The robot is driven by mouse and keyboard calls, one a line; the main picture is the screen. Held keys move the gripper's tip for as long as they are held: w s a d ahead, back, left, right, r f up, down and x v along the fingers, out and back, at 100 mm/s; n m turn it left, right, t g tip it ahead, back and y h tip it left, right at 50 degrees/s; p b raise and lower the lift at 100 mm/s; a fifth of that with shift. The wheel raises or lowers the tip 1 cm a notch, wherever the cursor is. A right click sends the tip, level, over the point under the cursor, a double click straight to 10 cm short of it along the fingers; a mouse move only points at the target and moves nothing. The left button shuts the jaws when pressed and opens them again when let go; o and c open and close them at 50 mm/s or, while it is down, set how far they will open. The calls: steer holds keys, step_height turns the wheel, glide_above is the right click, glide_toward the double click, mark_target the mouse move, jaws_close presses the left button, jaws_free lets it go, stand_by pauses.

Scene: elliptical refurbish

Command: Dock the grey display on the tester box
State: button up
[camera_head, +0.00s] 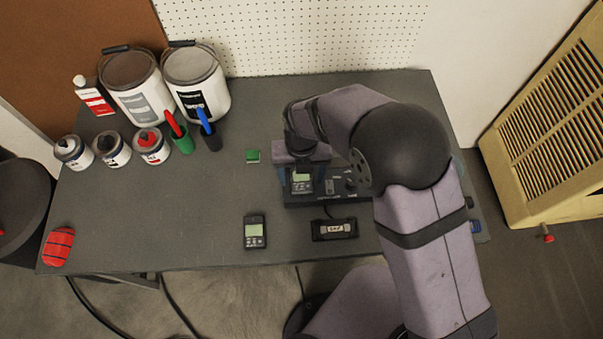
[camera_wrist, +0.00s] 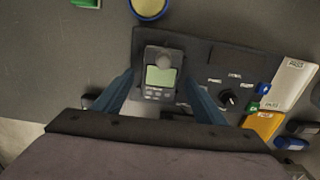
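The grey display (camera_wrist: 158,96), with a pale green screen and a round knob, sits upright in line with the left part of the dark tester box (camera_wrist: 217,62) in the wrist view. In the head view the display (camera_head: 301,182) is at the left end of the tester box (camera_head: 322,199), partly under my gripper (camera_head: 300,172). In the wrist view the blue fingers of my gripper (camera_wrist: 160,78) stand on both sides of the display, with narrow gaps showing. The gripper looks open. Whether the display is fully seated cannot be told.
Another handheld meter (camera_head: 255,232) and a black labelled block (camera_head: 334,229) lie in front of the box. A red object (camera_head: 58,246) lies front left.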

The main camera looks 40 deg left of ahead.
steer(key=shift+r, duration=0.15)
steer(key=shift+r+b, duration=0.7)
steer(key=shift+r, duration=2.85)
steer(key=shift+w+d+m, duration=0.25)
steer(key=shift+m, duration=0.05)
steer(key=w+d+r+m, duration=0.2)
steer(key=w+d+m, duration=0.1)
steer(key=d+m, duration=0.4)
steer(key=w+d+r+m+p, duration=0.1)
steer(key=w+d+m, duration=0.2)
steer(key=d+m, duration=0.35)
steer(key=w+d+r+m, duration=0.2)
steer(key=w+d+m, duration=0.2)
steer(key=d+m, duration=0.3)
steer(key=s+d+m+p, duration=0.1)
steer(key=s+d+m, duration=0.2)
steer(key=d+m, duration=0.7)
steer(key=s+d+r+m, duration=0.1)
steer(key=s+d+m, duration=0.3)
steer(key=d+m, duration=0.6)
steer(key=m, duration=0.4)
steer(key=shift+s+p, duration=0.3)
steer(key=shift+p, duration=0.05)
